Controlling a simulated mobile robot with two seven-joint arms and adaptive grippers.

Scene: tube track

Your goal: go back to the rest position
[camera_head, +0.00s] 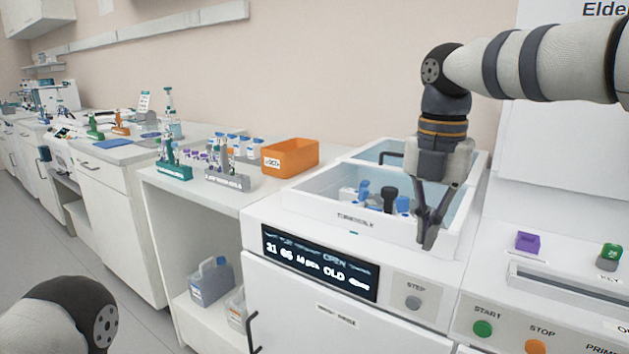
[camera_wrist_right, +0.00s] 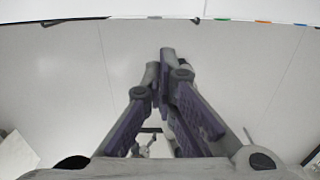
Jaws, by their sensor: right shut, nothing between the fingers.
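My right gripper (camera_head: 430,228) hangs from the arm coming in at the upper right, fingers pointing down and brought together. In the head view it is in front of the right end of the open white turntable box (camera_head: 345,222). The right wrist view shows its fingertips (camera_wrist_right: 167,62) close together with nothing between them. At the lower left a dark rounded link of my left arm (camera_head: 62,315) shows, but my left gripper is out of the picture.
The open box holds blue-capped items (camera_head: 364,190) and a black knob (camera_head: 390,196). An orange bin (camera_head: 290,157) and tube racks (camera_head: 230,181) stand on the counter to the left. A panel with a green start button (camera_head: 482,328) and a purple block (camera_head: 527,241) is at right.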

